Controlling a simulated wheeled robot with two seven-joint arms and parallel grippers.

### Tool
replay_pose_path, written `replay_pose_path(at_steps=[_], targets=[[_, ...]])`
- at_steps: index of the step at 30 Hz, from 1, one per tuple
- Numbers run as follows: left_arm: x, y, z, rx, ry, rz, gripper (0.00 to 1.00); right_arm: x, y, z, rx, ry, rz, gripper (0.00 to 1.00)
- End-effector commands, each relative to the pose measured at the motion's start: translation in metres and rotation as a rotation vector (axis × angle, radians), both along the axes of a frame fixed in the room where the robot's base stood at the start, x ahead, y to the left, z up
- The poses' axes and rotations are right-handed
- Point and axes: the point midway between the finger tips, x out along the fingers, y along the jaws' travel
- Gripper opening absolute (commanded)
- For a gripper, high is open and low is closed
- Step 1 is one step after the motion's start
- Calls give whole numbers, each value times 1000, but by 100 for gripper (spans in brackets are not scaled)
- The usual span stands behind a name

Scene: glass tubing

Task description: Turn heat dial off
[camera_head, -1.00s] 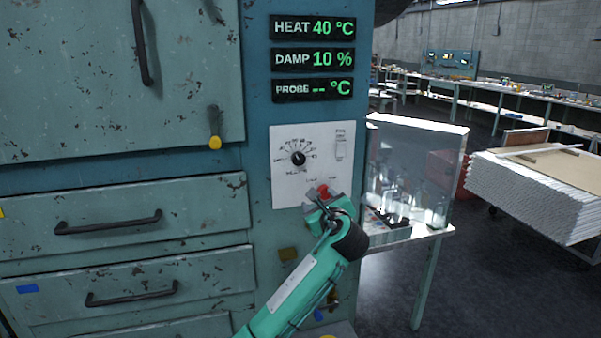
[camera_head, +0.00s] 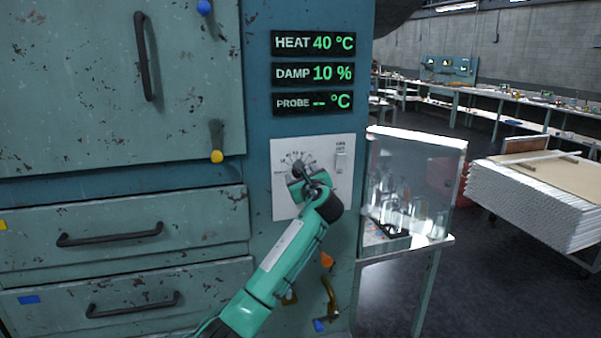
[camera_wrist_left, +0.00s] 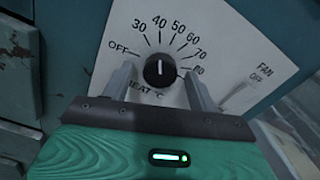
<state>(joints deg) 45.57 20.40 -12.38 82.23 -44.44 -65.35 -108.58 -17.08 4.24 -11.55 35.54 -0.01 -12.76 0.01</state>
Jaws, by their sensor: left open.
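The black heat dial (camera_wrist_left: 160,70) is a round knob on a white panel (camera_wrist_left: 215,35). In the wrist view its white mark points up at 40, with OFF printed at the left end of the scale. My left gripper (camera_wrist_left: 158,72) is open, with one finger on each side of the dial; I cannot tell if either touches it. In the head view the left gripper (camera_head: 302,180) is in front of the panel and partly hides the dial. The HEAT display (camera_head: 314,43) reads 40 °C. My right gripper is not in view.
A fan switch (camera_head: 342,162) is on the same panel, right of the dial. Drawers with black handles (camera_head: 110,234) are to the left. A brass handle (camera_head: 330,298) is below. A small table with glassware (camera_head: 395,205) stands to the right.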

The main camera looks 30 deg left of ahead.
Motion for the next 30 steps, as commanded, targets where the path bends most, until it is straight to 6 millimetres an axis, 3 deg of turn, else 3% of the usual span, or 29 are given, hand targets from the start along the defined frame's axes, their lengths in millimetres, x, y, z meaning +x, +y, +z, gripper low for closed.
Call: replay_pose_path(at_steps=[13,20,30], targets=[[7,8,-1,-1,1,0,59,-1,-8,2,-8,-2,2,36],[7,8,-1,-1,1,0,15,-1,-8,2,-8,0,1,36],[7,8,-1,-26,-29,1,15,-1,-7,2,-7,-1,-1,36]])
